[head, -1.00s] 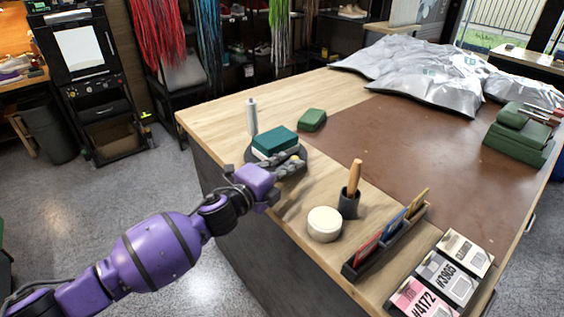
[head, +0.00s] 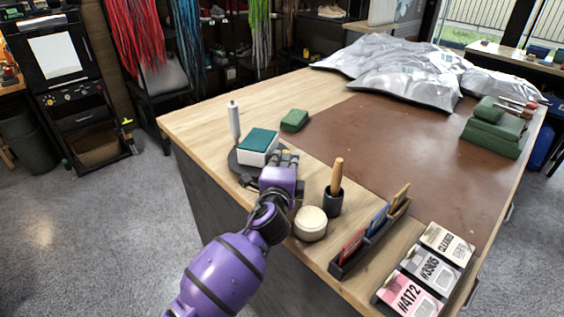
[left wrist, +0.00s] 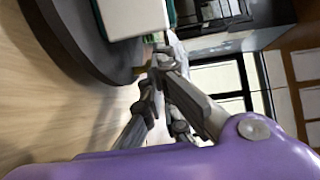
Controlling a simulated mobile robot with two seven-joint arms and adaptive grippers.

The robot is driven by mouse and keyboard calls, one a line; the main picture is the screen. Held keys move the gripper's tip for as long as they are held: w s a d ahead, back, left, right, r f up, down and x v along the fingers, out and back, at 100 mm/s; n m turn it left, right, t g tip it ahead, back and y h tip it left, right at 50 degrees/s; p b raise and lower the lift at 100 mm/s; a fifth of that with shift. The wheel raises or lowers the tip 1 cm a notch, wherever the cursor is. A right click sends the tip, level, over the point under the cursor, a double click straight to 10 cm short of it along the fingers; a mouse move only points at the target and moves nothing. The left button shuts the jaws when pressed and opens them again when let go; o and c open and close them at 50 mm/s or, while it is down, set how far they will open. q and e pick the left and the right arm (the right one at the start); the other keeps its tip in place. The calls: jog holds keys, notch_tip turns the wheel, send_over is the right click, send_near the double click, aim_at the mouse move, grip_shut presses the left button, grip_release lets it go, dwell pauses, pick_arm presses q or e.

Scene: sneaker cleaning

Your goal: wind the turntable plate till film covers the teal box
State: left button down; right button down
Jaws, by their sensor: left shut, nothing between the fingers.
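The teal box (head: 262,136) sits on the round dark turntable plate (head: 240,164) near the table's left edge. Its top is teal, and its near side shows white. A white upright roll (head: 234,122) stands behind the plate. My left gripper (head: 286,160) is at the plate's right side, shut and empty. In the left wrist view, its fingertips (left wrist: 154,72) are close to the plate's rim (left wrist: 82,42); whether they touch it I cannot tell. The box's white side (left wrist: 130,16) and a teal edge show above them. My right gripper is out of view.
A green block (head: 294,120) lies behind the box. A round cream tub (head: 310,224), a dark cup (head: 333,203) with a wooden-handled tool, and a card holder (head: 368,240) stand right of my gripper.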

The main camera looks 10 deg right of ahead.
pick_arm(q)
jog(key=shift+w+d, duration=0.8)
jog(key=shift+w, duration=0.25)
jog(key=shift+w+d, duration=0.3)
jog(key=shift+w, duration=0.35)
jog(key=shift+w+d+b, duration=0.1)
jog(key=shift+w+b, duration=0.15)
jog(key=shift+b, duration=0.05)
